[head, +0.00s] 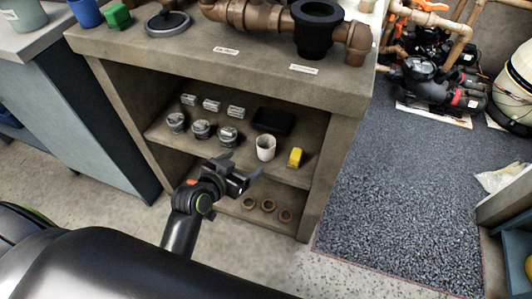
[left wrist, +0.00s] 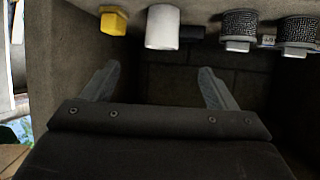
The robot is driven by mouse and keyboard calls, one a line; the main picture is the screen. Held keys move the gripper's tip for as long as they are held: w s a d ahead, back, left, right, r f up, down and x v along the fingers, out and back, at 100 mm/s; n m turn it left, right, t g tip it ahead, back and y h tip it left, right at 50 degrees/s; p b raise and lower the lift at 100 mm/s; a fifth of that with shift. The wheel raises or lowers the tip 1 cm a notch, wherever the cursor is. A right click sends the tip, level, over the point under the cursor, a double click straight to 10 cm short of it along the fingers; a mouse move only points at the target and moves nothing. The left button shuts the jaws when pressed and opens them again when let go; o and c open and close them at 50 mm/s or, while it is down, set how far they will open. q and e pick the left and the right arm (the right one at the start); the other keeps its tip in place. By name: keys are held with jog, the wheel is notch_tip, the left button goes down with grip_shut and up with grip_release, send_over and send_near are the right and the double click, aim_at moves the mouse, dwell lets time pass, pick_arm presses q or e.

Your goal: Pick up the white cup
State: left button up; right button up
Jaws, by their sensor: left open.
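The white cup (head: 265,147) stands on the middle shelf of the concrete cabinet (head: 345,130), left of a yellow block (head: 296,157). My left gripper (head: 238,166) is open and empty in front of the shelves, to the lower left of the cup in the head view. In the left wrist view the cup (left wrist: 162,27) is at the top, beyond the open fingers (left wrist: 158,72) and apart from them. That view looks turned over, with the yellow block (left wrist: 114,20) left of the cup. My right gripper is not in view.
A black box (head: 273,121) lies behind the cup. Several metal canisters (head: 201,129) and small packs (head: 211,104) are to its left. Brown rings (head: 267,205) lie on the bottom level. Pipe fittings (head: 245,14) sit on the countertop. A dark mat (head: 400,210) covers open floor at right.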

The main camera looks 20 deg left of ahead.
pick_arm(q)
jog(key=b, duration=0.2)
send_near(270, 142)
jog(key=shift+d+x, duration=0.2)
jog(key=shift+x, duration=1)
jog(key=b+x, duration=0.2)
jog(key=x, duration=0.4)
jog(key=shift+a, duration=0.15)
jog(key=shift+w+f, duration=0.1)
jog(key=shift+w, duration=0.1)
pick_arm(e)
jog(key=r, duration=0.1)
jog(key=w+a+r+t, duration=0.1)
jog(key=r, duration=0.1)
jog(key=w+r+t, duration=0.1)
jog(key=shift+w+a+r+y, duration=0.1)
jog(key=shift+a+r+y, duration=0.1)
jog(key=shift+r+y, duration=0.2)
pick_arm(q)
jog(key=c, duration=1.1)
jog(key=shift+o, duration=0.2)
